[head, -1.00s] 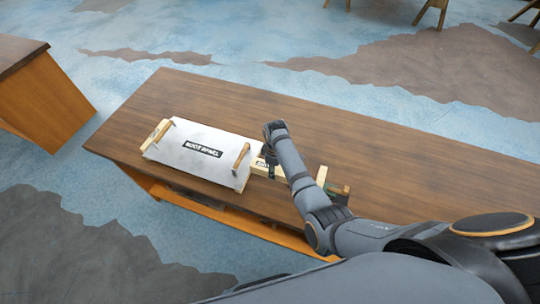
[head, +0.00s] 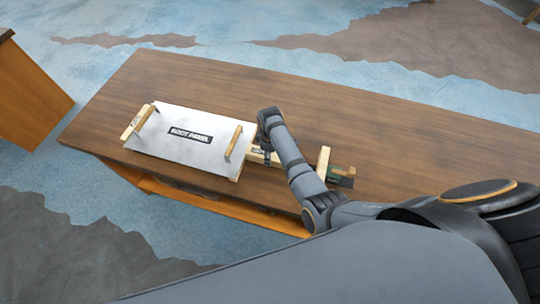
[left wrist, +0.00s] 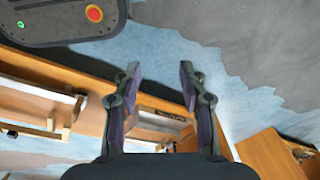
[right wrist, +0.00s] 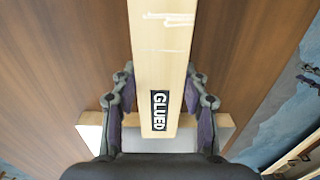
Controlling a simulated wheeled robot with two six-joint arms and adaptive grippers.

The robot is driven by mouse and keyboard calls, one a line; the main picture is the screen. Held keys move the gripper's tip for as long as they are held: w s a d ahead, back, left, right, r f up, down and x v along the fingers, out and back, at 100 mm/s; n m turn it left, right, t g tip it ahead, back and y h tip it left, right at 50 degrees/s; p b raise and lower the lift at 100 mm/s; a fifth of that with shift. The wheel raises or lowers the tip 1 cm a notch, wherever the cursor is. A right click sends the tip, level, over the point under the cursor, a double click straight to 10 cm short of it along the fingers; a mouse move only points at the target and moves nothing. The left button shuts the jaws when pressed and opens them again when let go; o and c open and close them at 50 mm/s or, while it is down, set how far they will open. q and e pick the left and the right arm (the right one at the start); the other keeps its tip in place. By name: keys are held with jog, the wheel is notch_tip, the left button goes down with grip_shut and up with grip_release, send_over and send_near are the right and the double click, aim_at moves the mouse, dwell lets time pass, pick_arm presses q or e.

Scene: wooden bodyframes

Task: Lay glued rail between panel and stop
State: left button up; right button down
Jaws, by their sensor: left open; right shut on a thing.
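A white panel (head: 183,153) labelled BOOT PANEL lies on the brown table (head: 330,128), with a wooden bar near each end. A pale rail (right wrist: 162,60) marked GLUED runs between my right gripper's fingers (right wrist: 160,100), which are shut on it. In the head view, my right gripper (head: 268,145) is just right of the panel, and the rail (head: 256,156) is partly hidden by my arm. A pale upright wooden stop (head: 323,162) stands farther right. My left gripper (left wrist: 158,85) is open and empty; it is outside the head view.
A pale crosspiece (right wrist: 222,128) shows behind the rail's labelled end. Another wooden cabinet (head: 28,98) stands at the left. The table's back and right are clear.

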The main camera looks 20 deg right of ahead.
jog(key=shift+s, duration=0.15)
pick_arm(q)
jog(key=s, duration=0.5)
pick_arm(e)
jog(key=c, duration=0.8)
grip_release()
jog(key=shift+f, duration=0.1)
jog(key=shift+o, duration=0.5)
notch_tip(320, 180, up, 8)
jog(key=p, duration=0.8)
jog(key=shift+f, duration=0.2)
pick_arm(q)
notch_tip(320, 180, up, 8)
jog(key=w, duration=0.1)
jog(key=shift+w+f, duration=0.15)
jog(key=shift+w, duration=0.25)
pick_arm(e)
jog(key=shift+r, duration=2.35)
